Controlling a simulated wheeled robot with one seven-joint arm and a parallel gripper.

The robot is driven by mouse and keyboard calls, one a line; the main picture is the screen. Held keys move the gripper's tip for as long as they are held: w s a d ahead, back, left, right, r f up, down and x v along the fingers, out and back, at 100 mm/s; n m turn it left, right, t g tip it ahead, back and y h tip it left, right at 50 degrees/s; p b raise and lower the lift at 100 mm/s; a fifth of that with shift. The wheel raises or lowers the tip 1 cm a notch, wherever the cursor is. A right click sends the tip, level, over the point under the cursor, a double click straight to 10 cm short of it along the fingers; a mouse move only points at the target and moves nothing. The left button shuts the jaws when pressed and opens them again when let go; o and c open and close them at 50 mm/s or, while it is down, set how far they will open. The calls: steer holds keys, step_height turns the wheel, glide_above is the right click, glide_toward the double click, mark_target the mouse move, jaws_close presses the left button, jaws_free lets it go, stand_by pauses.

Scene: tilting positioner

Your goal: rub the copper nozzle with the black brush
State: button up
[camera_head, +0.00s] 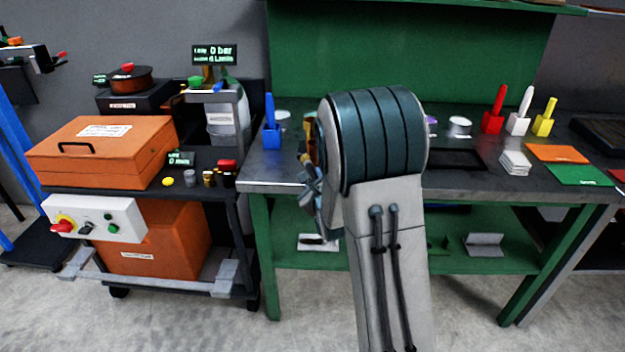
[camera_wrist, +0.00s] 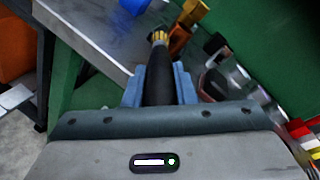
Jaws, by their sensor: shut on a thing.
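My gripper (camera_wrist: 159,82) is shut on the black brush (camera_wrist: 159,88), with one blue-grey finger on each side of its dark handle. The brush's yellow bristle tip (camera_wrist: 158,38) points away from my gripper, toward the bench. A copper-orange piece (camera_wrist: 179,39), apparently the copper nozzle, is just right of the tip, below a golden part (camera_wrist: 193,12). I cannot tell whether the bristles touch it. In the head view my gripper (camera_head: 311,188) is partly hidden behind my arm, and the brush cannot be made out.
The green bench (camera_head: 255,175) has a blue holder (camera_head: 271,136) at its left end. Red, white and yellow holders (camera_head: 518,123) stand at the right, near white pads (camera_head: 515,163) and orange and green sheets. A cart with an orange box (camera_head: 105,150) stands left. My arm hides the bench's middle.

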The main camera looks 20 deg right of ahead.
steer(key=shift+w+d+b, duration=0.3)
steer(key=shift+w+b, duration=0.1)
steer(key=shift+w, duration=0.45)
stand_by(0.5)
steer(key=shift+s+d+b, duration=0.25)
steer(key=shift+d+b, duration=0.1)
steer(key=shift+d, duration=0.3)
steer(key=shift+s+d+b, duration=0.3)
steer(key=shift+d, duration=0.3)
steer(key=shift+s+d+b, duration=0.25)
steer(key=shift+d+b, duration=0.1)
steer(key=shift+d, duration=0.3)
steer(key=shift+a+b, duration=0.1)
steer(key=shift+b, duration=0.25)
steer(key=shift+w+a+b, duration=0.35)
steer(key=shift+a, duration=0.45)
steer(key=shift+w+a+b, duration=0.35)
steer(key=shift+a, duration=0.45)
steer(key=shift+w+a, duration=0.1)
steer(key=shift+a, duration=0.1)
steer(key=shift+d+r+b, duration=0.1)
steer(key=shift+r+b, duration=0.2)
steer(key=shift+s+d+b, duration=0.3)
steer(key=shift+d, duration=0.65)
steer(key=shift+s+d+b, duration=0.3)
steer(key=shift+d, duration=0.6)
